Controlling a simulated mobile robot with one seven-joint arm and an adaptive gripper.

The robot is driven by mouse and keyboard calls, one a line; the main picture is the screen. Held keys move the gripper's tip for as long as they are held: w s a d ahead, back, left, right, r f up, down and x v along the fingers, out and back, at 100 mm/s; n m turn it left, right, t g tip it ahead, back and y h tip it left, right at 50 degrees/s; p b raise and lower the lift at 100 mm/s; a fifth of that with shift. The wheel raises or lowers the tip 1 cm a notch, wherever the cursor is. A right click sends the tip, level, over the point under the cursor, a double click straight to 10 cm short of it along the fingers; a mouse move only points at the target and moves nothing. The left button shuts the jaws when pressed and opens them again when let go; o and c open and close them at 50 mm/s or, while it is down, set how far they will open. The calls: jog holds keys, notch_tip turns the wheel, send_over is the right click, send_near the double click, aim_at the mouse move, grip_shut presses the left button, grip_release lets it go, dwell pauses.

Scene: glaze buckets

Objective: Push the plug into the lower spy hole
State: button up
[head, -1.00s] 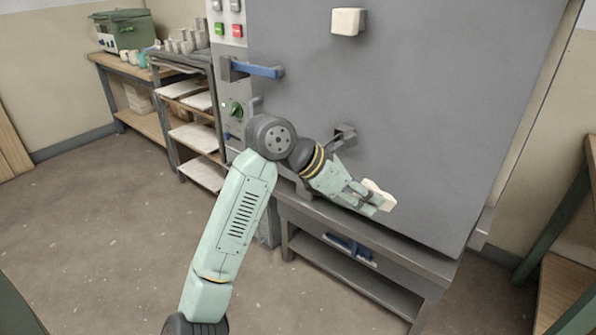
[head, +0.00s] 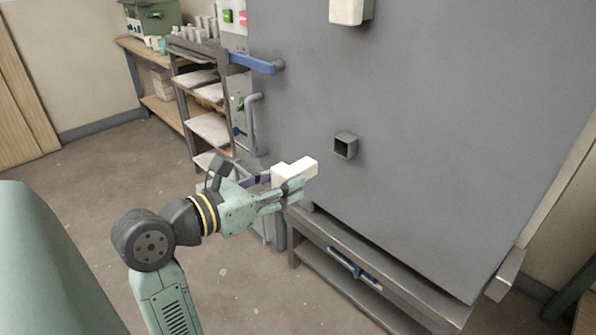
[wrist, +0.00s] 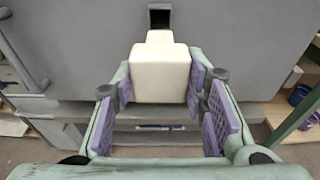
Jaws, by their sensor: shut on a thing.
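My gripper (head: 283,192) is shut on the cream plug (head: 293,171), below and left of the lower spy hole in the head view. In the wrist view the plug (wrist: 160,72) sits between the purple finger pads, its narrower end pointing at the kiln door. The lower spy hole (head: 345,146) is a square dark opening with a grey metal collar on the grey kiln door (head: 440,130). It also shows in the wrist view (wrist: 160,17), just beyond the plug's tip. The plug is apart from the hole.
A similar cream block (head: 346,11) sits higher on the door. A blue door handle (head: 253,64) sticks out at the door's left. A metal stand (head: 375,270) is under the kiln. Shelves (head: 208,128) with pale slabs stand to the left.

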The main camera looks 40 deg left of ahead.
aim_at(310, 165)
jog(key=shift+w+r+p, duration=0.15)
jog(key=shift+w+p, duration=0.15)
jog(key=shift+w, duration=0.3)
jog(key=w, duration=0.1)
jog(key=w+p, duration=0.1)
jog(key=w, duration=0.3)
jog(key=shift+d+p, duration=0.25)
jog(key=shift+p, duration=0.1)
jog(key=shift+w, duration=0.2)
jog(key=shift+w+b, duration=0.35)
jog(key=shift+b, duration=0.3)
jog(key=shift+w, duration=0.15)
jog(key=shift+w, duration=0.8)
jog(key=shift+w+d, duration=0.1)
jog(key=shift+w, duration=0.1)
jog(key=shift+w, duration=0.8)
jog(key=shift+w+d+b, duration=0.1)
jog(key=shift+w+b, duration=0.05)
jog(key=shift+b, duration=0.15)
